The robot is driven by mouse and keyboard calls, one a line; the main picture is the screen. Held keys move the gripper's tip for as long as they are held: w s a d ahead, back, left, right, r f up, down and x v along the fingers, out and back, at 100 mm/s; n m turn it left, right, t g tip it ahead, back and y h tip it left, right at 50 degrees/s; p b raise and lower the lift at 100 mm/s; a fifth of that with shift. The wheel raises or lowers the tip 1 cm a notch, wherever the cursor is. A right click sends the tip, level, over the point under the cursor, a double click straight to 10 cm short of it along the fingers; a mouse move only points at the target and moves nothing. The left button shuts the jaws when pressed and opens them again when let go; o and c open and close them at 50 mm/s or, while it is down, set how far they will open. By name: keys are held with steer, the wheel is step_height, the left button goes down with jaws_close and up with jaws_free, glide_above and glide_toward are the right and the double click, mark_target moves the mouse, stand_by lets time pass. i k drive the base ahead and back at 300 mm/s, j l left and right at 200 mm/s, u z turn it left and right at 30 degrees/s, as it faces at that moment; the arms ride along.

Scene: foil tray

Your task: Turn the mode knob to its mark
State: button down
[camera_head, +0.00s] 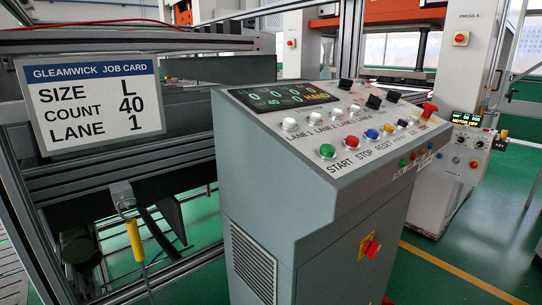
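A grey control console (290,190) stands in the middle of the head view with a sloped top panel. Black knob-like controls sit on its upper edge, one at the back (346,84) and one nearer the middle (374,102). A smaller dark control (402,123) sits in the row with the coloured buttons. I cannot tell which is the mode knob; its label and mark are too small to read. The console display (285,96) shows several digits and an orange word that looks like HAND. My gripper is not in view.
A job card (90,103) at left reads SIZE L, COUNT 40, LANE 1. The console has a green button (327,151), a red button (352,142) and a red mushroom-like control (429,110). A yellow-handled tool (135,240) hangs at left. Green floor is open at right.

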mark_target(393, 96)
steer(key=i+j+z, duration=0.25)
steer(key=j, duration=0.5)
steer(key=j+z, duration=0.25)
steer(key=j, duration=0.55)
steer(key=i+j+z, duration=0.1)
steer(key=j+z, duration=0.15)
steer(key=j, duration=0.55)
steer(key=z, duration=0.3)
steer(key=i+l+u, duration=0.1)
steer(key=l+u, duration=0.35)
steer(key=l, duration=1.05)
